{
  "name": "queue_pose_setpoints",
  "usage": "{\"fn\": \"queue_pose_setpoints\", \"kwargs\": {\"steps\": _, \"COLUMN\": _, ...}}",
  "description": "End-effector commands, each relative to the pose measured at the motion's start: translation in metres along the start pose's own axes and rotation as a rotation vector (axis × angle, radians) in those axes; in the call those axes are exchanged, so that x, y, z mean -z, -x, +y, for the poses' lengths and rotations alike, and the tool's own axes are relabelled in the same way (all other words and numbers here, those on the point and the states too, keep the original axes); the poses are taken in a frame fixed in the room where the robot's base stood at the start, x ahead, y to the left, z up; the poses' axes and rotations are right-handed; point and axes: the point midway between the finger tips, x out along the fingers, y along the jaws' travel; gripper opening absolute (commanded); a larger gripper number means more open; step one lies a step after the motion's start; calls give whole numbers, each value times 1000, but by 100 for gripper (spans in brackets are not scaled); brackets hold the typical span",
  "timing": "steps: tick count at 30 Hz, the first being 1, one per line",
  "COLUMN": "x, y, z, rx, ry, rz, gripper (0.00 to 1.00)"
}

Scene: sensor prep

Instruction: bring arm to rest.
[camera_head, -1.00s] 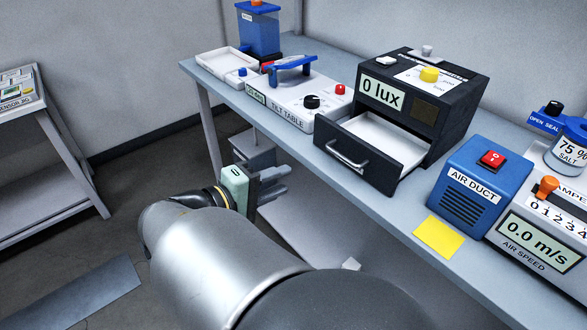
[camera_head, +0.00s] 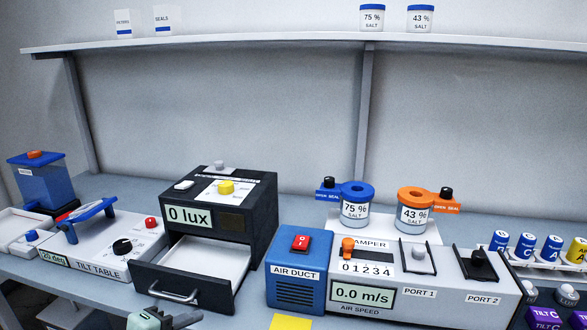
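My gripper (camera_head: 186,320) shows only in part at the bottom edge of the head view, below the open drawer of the dark box. A pale green part of its body and a dark part beside it are visible. The fingertips are mostly cut off by the picture edge, so I cannot tell if it is open or shut. I see nothing held in the visible part. The rest of my arm is out of view.
The bench holds the tilt table (camera_head: 100,248), the dark lux box (camera_head: 262,215) with its drawer (camera_head: 190,275) pulled out, the blue air duct (camera_head: 297,265) and the air speed unit (camera_head: 440,285). A shelf (camera_head: 300,44) runs above. A yellow note (camera_head: 290,322) lies in front.

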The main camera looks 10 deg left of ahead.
Motion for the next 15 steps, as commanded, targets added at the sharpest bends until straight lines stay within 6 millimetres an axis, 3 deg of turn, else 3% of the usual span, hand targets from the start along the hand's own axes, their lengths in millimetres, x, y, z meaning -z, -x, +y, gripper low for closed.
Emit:
{"fn": "queue_pose_setpoints", "kwargs": {"steps": 1, "x": -30, "y": -28, "z": 20, "rx": 81, "ry": -29, "rz": -82, "gripper": 32}}
{"fn": "queue_pose_setpoints", "kwargs": {"steps": 3, "x": -73, "y": -60, "z": 31, "rx": 206, "ry": -68, "rz": -182, "gripper": 32}}
{"fn": "queue_pose_setpoints", "kwargs": {"steps": 6, "x": -136, "y": -92, "z": 38, "rx": 387, "ry": -149, "rz": -303, "gripper": 32}}
{"fn": "queue_pose_setpoints", "kwargs": {"steps": 10, "x": -211, "y": -110, "z": 40, "rx": 604, "ry": -302, "rz": -420, "gripper": 32}}
{"fn": "queue_pose_setpoints", "kwargs": {"steps": 15, "x": -290, "y": -106, "z": 33, "rx": 835, "ry": -569, "rz": -508, "gripper": 32}}
